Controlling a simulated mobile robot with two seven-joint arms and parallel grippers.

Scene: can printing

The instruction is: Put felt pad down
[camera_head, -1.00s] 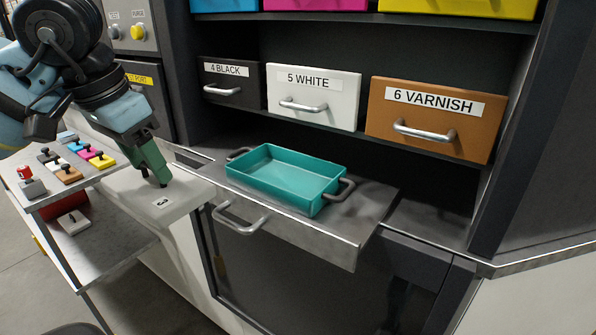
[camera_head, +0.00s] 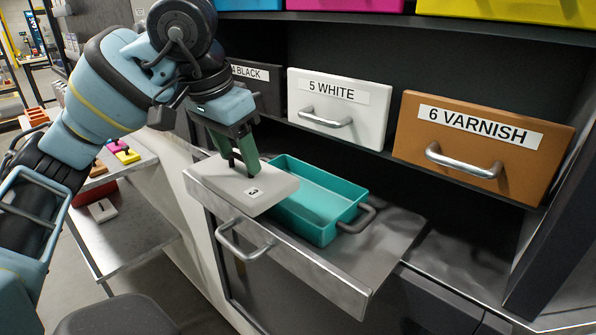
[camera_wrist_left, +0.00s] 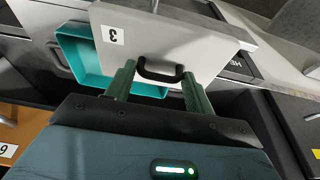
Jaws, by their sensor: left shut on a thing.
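The felt pad (camera_head: 225,187) is a pale grey flat slab marked 3, with a dark handle. My left gripper (camera_head: 243,167) is shut on its handle and holds it over the left part of the metal pull-out shelf (camera_head: 375,255). The pad overlaps the left end of the teal tray (camera_head: 310,222) in the head view. Whether it touches the shelf or tray cannot be told. In the left wrist view the pad (camera_wrist_left: 165,38) shows its dark handle between the green fingers (camera_wrist_left: 160,75), with the tray (camera_wrist_left: 80,60) behind it. My right gripper is out of view.
Drawers labelled 5 WHITE (camera_head: 365,125) and 6 VARNISH (camera_head: 415,135) stand behind the shelf. A cart (camera_head: 125,245) at left carries a slab marked 1 (camera_head: 96,212) and small coloured pieces. The shelf right of the tray is bare.

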